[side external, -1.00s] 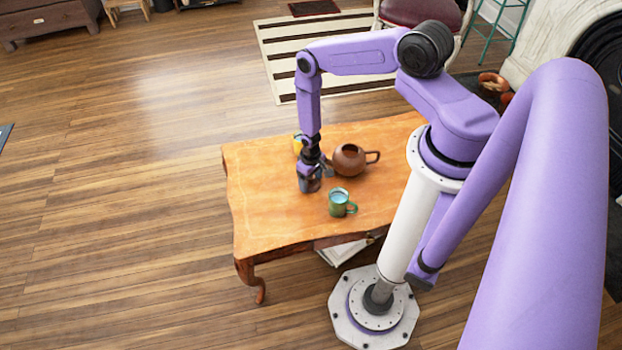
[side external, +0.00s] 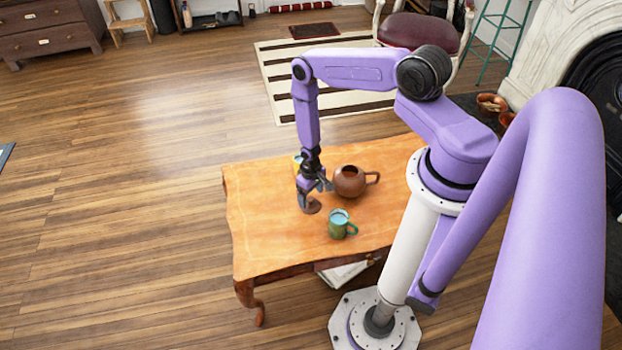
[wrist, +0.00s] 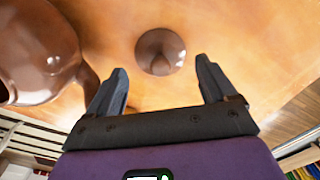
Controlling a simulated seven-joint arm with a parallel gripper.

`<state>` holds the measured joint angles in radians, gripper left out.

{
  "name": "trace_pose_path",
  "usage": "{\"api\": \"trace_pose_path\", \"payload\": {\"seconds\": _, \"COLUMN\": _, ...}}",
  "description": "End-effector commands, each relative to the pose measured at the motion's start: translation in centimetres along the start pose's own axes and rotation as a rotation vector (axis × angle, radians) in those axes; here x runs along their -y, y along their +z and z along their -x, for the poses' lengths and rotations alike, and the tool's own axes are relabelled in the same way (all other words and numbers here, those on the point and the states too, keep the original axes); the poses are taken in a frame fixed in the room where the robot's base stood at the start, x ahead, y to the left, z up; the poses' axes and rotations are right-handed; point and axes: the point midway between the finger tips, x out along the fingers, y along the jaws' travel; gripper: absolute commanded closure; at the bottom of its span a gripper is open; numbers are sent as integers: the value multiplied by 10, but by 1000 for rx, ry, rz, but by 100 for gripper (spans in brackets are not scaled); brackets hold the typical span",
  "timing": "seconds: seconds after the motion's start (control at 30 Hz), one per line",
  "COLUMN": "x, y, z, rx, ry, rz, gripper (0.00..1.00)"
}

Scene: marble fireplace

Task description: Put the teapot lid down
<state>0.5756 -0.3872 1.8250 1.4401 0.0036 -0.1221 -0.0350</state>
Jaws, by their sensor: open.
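The brown teapot lid (wrist: 160,52) lies on the wooden table, knob toward the camera, ahead of and between my fingers in the wrist view. In the side view the lid (side external: 312,206) shows just below my gripper (side external: 314,197). My gripper is open, and the wrist view shows both fingers (wrist: 160,82) spread with clear space between them and nothing held. The brown teapot (side external: 349,182) stands on the table right of my gripper, its top open. It also shows at the left edge of the wrist view (wrist: 35,50).
A green mug (side external: 340,224) stands on the table in front of the teapot. The left and front left of the table (side external: 262,215) are clear.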

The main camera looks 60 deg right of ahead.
Motion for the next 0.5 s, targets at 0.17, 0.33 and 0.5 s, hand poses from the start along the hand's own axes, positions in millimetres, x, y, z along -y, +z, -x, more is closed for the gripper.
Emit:
{"api": "trace_pose_path", "payload": {"seconds": 0.17, "x": 0, "y": -1, "z": 26, "rx": -2, "ry": 0, "rz": 0, "gripper": 15}}
{"api": "trace_pose_path", "payload": {"seconds": 0.33, "x": 0, "y": -1, "z": 52, "rx": -2, "ry": 0, "rz": 0, "gripper": 15}}
{"api": "trace_pose_path", "payload": {"seconds": 0.5, "x": 0, "y": -1, "z": 72, "rx": -2, "ry": 0, "rz": 0, "gripper": 15}}
